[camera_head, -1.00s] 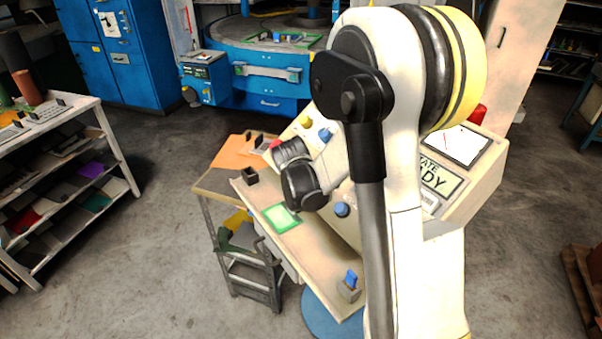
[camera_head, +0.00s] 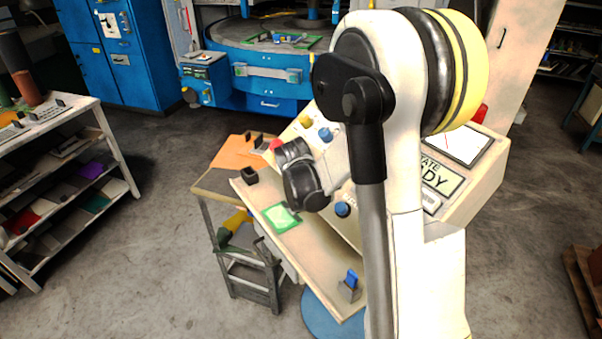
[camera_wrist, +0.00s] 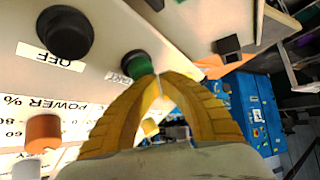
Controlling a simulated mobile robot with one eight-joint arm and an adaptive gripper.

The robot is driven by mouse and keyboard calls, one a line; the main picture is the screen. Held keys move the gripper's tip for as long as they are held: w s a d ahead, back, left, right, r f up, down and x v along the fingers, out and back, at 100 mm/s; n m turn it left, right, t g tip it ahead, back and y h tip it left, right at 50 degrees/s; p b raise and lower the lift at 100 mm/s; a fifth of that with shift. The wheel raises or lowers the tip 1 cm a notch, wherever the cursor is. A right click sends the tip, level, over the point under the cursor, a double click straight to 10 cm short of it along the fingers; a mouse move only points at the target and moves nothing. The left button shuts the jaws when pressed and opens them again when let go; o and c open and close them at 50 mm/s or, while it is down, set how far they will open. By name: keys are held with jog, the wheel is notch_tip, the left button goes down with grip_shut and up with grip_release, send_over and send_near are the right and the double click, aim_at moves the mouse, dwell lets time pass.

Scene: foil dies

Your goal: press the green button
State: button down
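The green button (camera_wrist: 137,62) is a round cap on the pale panel in the wrist view, just left of my fingertips. Its label is partly hidden by a finger. My gripper (camera_wrist: 183,73) has ribbed yellow fingers that meet at the tips, shut with nothing visible between them. In this view the tips appear beside the button; I cannot tell how far above the panel they are. In the head view my black wrist covers part of the console (camera_head: 478,196), and neither the green button nor my fingers can be made out.
A black button (camera_wrist: 65,32) marked OFF and an orange knob (camera_wrist: 43,130) are nearby on the panel. Blue (camera_head: 342,209) and yellow (camera_head: 306,121) controls show on the console. A green pad (camera_head: 283,218) lies on its ledge. A step stool (camera_head: 250,272) stands left.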

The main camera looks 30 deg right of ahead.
jog(key=shift+d+f+b, duration=0.25)
jog(key=shift+f+b, duration=0.05)
jog(key=shift+f, duration=0.05)
dwell(0.3)
jog(key=shift+r, duration=0.15)
jog(key=shift+a+r+p, duration=0.5)
jog(key=shift+r, duration=0.15)
dwell(0.3)
jog(key=a+r+p, duration=0.1)
jog(key=r, duration=0.1)
jog(key=a+r+p, duration=0.1)
jog(key=a+r, duration=0.1)
jog(key=shift+s+p, duration=0.1)
jog(key=shift+p, duration=0.3)
dwell(0.6)
